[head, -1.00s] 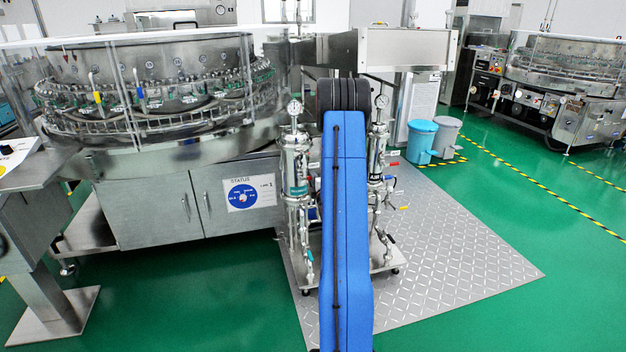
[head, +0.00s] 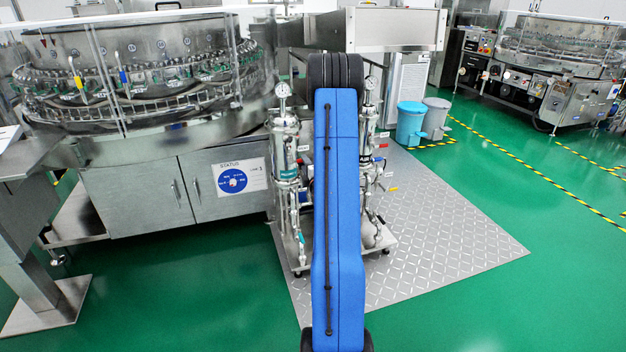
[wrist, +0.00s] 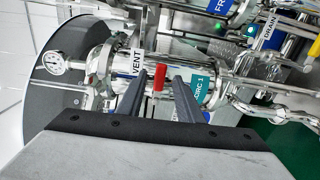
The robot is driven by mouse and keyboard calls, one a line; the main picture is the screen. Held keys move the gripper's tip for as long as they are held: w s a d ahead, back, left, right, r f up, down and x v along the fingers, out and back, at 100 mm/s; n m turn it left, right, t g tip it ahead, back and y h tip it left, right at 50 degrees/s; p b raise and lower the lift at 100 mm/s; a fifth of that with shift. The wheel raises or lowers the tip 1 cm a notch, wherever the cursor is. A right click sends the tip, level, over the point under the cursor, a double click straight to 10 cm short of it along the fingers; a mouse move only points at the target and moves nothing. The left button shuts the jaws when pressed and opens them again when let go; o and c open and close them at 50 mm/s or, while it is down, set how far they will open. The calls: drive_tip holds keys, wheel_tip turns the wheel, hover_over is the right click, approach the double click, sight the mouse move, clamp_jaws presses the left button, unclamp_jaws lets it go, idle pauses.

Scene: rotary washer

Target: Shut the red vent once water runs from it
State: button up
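In the wrist view the red vent handle (wrist: 159,77) stands by a white VENT label (wrist: 137,64) on a steel filter housing (wrist: 102,72) marked CIRC 1 (wrist: 201,88). My gripper (wrist: 161,84) is open. Its two dark fingers lie on either side of the red handle in the picture; I cannot tell whether they touch it. No water shows at the vent, and its outlet is not clear to see. In the head view the CIRC 1 housing (head: 286,150) stands left of my blue arm, which hides my gripper and the vent.
A pressure gauge (wrist: 56,63), a DRAIN label (wrist: 270,36) and a yellow handle (wrist: 314,48) surround the housing. In the head view a second housing (head: 369,130) stands right of my arm. The washer (head: 140,80) is at left; the diamond-plate floor (head: 450,230) at right is clear.

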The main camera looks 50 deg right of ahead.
drive_tip(key=v, duration=1.3)
drive_tip(key=shift+s, duration=0.2)
drive_tip(key=shift+a, duration=0.1)
drive_tip(key=shift+w, duration=0.1)
drive_tip(key=w+a+r+m+g+y, duration=0.25)
drive_tip(key=w+a+r, duration=0.35)
drive_tip(key=a, duration=0.4)
drive_tip(key=s+a+r+m+g+y, duration=0.1)
drive_tip(key=s+a+r+m, duration=0.15)
drive_tip(key=a, duration=0.45)
drive_tip(key=s+a+r+m+g+y, duration=0.15)
drive_tip(key=a+r, duration=0.25)
drive_tip(key=a, duration=0.4)
drive_tip(key=s+a+r+m+g+y, duration=0.2)
drive_tip(key=s+a, duration=0.9)
drive_tip(key=s, duration=0.2)
drive_tip(key=s+a+r+m+g+y, duration=0.2)
drive_tip(key=s+a+m+g, duration=0.1)
drive_tip(key=s+a, duration=0.8)
drive_tip(key=shift+s+a+r+y, duration=0.3)
drive_tip(key=shift+s+a, duration=0.1)
drive_tip(key=shift+s, duration=0.65)
